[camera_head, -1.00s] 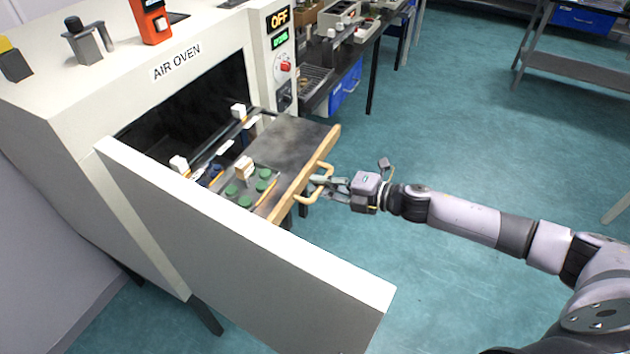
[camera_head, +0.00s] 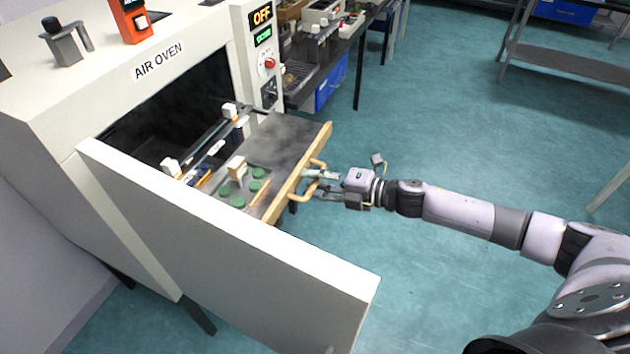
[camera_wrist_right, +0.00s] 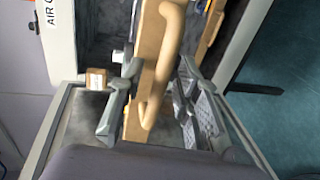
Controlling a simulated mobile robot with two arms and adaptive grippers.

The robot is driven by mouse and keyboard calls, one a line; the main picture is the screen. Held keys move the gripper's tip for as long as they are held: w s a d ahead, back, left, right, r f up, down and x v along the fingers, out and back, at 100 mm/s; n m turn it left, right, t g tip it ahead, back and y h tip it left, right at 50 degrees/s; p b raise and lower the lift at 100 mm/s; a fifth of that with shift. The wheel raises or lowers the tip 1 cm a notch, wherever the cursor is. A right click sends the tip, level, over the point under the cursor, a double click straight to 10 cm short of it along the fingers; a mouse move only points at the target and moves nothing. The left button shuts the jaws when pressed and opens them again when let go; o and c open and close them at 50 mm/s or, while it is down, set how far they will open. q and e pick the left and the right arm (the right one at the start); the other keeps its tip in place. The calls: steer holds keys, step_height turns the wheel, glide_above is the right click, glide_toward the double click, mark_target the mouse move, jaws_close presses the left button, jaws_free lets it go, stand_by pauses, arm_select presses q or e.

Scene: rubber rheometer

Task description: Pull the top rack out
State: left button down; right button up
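The top rack (camera_head: 285,135) is a dark flat shelf with a wooden front edge, sticking well out of the air oven's open chamber. Its wooden U-shaped handle (camera_head: 300,196) is on the front edge and shows large in the right wrist view (camera_wrist_right: 166,45). My right gripper (camera_head: 318,184) is at the handle. In the right wrist view its fingers (camera_wrist_right: 155,100) stand apart, one on each side of the handle, with visible gaps. Green discs (camera_head: 241,187) and a small wooden block lie on the rack. My left gripper is not in view.
The oven door (camera_head: 230,250) stands open in front of the rack's near side. The oven (camera_head: 110,100) reads OFF on its panel. A bench with a blue bin (camera_head: 332,82) stands behind. The floor right of the rack is clear around my right arm.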

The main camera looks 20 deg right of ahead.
steer(key=v, duration=1.2)
stand_by(0.3)
stand_by(0.4)
